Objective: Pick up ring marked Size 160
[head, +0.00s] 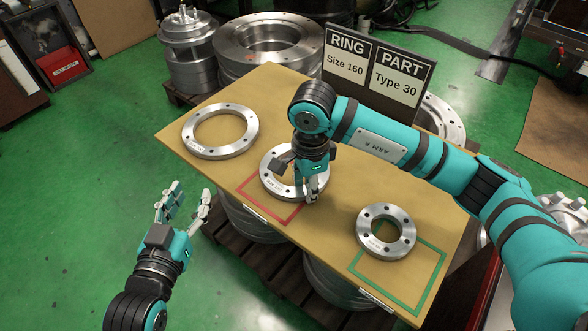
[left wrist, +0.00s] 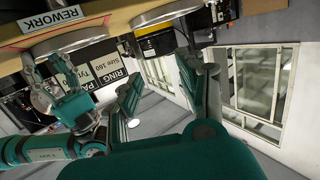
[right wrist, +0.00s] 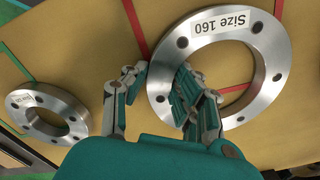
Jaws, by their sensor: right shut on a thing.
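The ring marked Size 160 (head: 269,177) lies on the tan table top, partly over the red outlined square. Its label reads clearly in the right wrist view (right wrist: 264,62). My right gripper (head: 311,192) is over this ring and shut on its rim, with one finger inside the hole and the other outside. The right arm hides part of the ring in the head view. My left gripper (head: 182,205) is open and empty, off the table's left front side above the floor.
A larger ring (head: 188,138) lies at the table's left. A smaller ring (head: 372,217) lies at the right, partly over the green outlined square (head: 437,282). A sign (head: 378,72) reading "RING Size 160, PART Type 30" stands at the back edge. Big metal parts (head: 226,48) stand behind.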

